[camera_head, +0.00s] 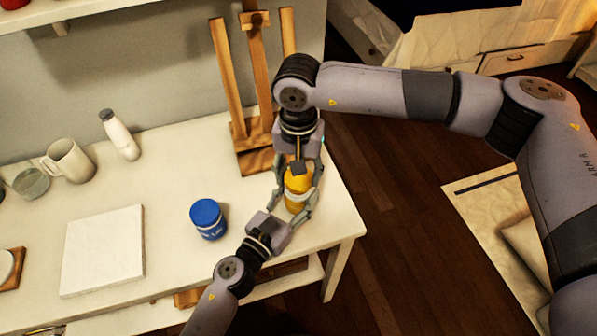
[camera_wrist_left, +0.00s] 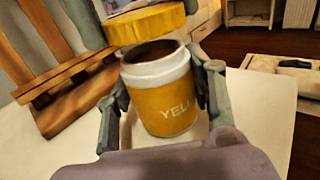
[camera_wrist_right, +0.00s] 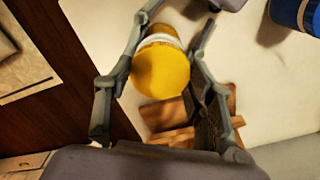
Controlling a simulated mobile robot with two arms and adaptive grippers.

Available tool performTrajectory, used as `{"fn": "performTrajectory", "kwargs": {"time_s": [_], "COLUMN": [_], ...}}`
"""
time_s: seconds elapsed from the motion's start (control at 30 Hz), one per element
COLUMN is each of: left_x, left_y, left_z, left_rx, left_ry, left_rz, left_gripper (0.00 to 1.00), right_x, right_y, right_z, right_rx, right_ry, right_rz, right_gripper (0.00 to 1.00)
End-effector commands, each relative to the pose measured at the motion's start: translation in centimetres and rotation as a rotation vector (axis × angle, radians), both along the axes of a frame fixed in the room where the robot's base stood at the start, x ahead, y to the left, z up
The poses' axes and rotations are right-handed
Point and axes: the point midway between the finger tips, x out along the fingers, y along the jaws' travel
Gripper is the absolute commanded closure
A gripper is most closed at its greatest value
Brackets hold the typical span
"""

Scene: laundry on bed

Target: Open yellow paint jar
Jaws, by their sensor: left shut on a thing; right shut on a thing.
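The yellow paint jar (camera_head: 296,206) is near the right end of the white table. In the left wrist view the jar (camera_wrist_left: 166,104) is upright, its label facing me and its mouth uncovered. Its yellow lid (camera_wrist_left: 148,24) hangs just above the rim, apart from it and shifted left. My left gripper (camera_wrist_left: 163,84) is shut on the jar's sides. My right gripper (camera_wrist_right: 178,24) comes from above, shut on the lid (camera_wrist_right: 160,72), as the right wrist view shows. In the head view the fingers of both grippers hide part of the jar.
A blue jar (camera_head: 208,220) stands left of my left gripper. A wooden easel (camera_head: 250,135) stands close behind the yellow jar. A white canvas (camera_head: 104,250), a mug (camera_head: 69,161) and a white bottle (camera_head: 120,136) are further left. The table's right edge is close.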

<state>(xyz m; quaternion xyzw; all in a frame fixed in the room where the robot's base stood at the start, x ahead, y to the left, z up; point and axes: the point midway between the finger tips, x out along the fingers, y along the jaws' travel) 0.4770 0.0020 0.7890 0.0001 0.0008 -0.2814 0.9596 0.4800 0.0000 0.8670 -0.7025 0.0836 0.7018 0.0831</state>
Motion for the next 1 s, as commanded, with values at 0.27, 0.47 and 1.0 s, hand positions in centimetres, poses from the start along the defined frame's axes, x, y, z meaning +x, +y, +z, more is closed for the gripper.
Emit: {"fn": "performTrajectory", "kwargs": {"time_s": [0.27, 0.47, 1.0], "left_x": [0.0, 0.0, 0.0], "left_y": [0.0, 0.0, 0.0], "left_z": [0.0, 0.0, 0.0], "left_rx": [0.001, 0.001, 0.000], "left_ry": [0.001, 0.001, 0.000], "left_rz": [0.000, 0.000, 0.000], "left_gripper": [1.00, 1.00, 0.33], "right_x": [0.0, 0.1, 0.0], "right_y": [0.0, 0.0, 0.0], "right_z": [0.8, 3.3, 4.0], "right_rx": [0.001, 0.001, 0.000], "right_ry": [-0.001, -0.002, 0.000], "right_rz": [0.000, 0.000, 0.000], "right_gripper": [0.84, 0.84, 0.84]}}
